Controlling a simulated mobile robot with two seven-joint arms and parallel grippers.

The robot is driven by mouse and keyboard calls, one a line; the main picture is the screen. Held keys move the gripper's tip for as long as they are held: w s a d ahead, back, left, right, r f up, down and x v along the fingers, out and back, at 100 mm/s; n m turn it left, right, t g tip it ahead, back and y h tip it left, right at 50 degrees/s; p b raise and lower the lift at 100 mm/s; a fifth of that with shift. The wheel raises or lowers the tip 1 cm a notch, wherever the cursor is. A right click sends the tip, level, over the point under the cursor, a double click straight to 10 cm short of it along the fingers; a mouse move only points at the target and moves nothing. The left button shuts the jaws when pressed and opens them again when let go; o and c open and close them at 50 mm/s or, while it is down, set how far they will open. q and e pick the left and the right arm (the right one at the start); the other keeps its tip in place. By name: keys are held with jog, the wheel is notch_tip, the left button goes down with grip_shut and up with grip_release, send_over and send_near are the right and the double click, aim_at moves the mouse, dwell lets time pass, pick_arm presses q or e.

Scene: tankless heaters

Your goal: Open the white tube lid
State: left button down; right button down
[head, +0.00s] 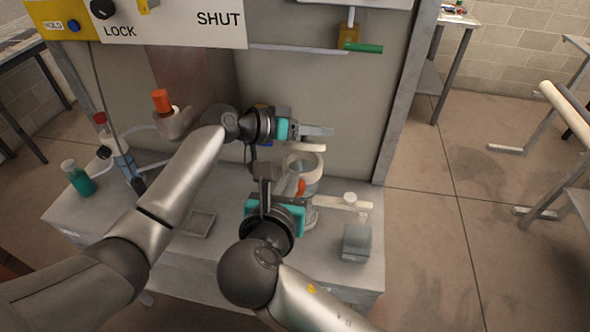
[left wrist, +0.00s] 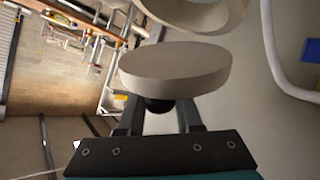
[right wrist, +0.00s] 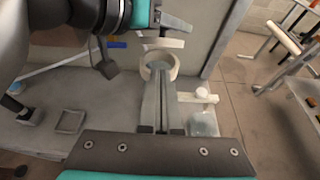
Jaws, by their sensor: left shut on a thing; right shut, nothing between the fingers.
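The white round lid (head: 308,147) is off the tube and hangs just above its open top. In the left wrist view the lid (left wrist: 175,65) is a thick pale disc with a dark knob. My left gripper (head: 318,131) is shut on that knob. The white tube (head: 313,161) stands upright, its rim (left wrist: 205,22) apart from the lid in the left wrist view. In the right wrist view a gap shows between lid (right wrist: 163,43) and tube (right wrist: 171,66). My right gripper (head: 265,167) is shut and empty, in front of the tube and left of it.
An orange-capped bottle (head: 161,101) and a green bottle (head: 78,178) are at the left. A small square tray (head: 198,224) lies on the bench. A grey block (head: 356,242) stands at the right. The upright panel (head: 350,90) is close behind my left gripper.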

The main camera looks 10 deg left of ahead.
aim_at(302, 149)
jog(key=x, duration=0.9)
jog(key=shift+w+d+r, duration=0.1)
jog(key=shift+w+r, duration=0.35)
jog(key=shift+r, duration=0.35)
pick_arm(q)
jog(key=c, duration=0.7)
grip_release()
jog(key=shift+o, duration=0.5)
pick_arm(e)
jog(key=shift+f, duration=0.1)
jog(key=shift+f, duration=0.1)
